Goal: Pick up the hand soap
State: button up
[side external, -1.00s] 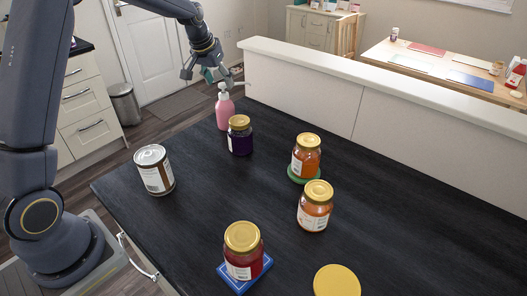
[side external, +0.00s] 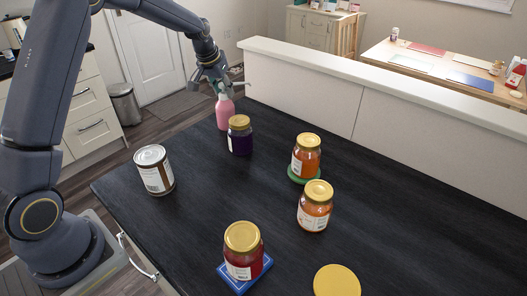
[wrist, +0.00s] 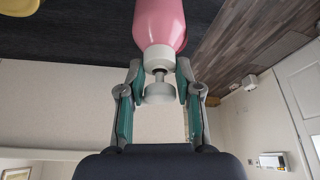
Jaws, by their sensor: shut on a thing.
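The hand soap (side external: 225,113) is a pink bottle with a white pump top, upright at the far left corner of the dark counter. It also shows in the wrist view (wrist: 160,22), pink body at the top and white collar and pump below. My gripper (side external: 222,88) is at the top of the bottle from above. In the wrist view its teal-padded fingers (wrist: 159,75) are on either side of the white collar and pump neck, shut on it. The bottle's base is on the counter as far as I can tell.
A dark purple jar (side external: 240,138) stands just in front of the soap. A tin can (side external: 154,172), orange jars (side external: 306,158) and a red jar on a blue coaster (side external: 243,255) stand nearer. A low white wall (side external: 330,90) runs behind the counter.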

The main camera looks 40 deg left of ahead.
grip_shut()
jog(key=shift+r, duration=0.15)
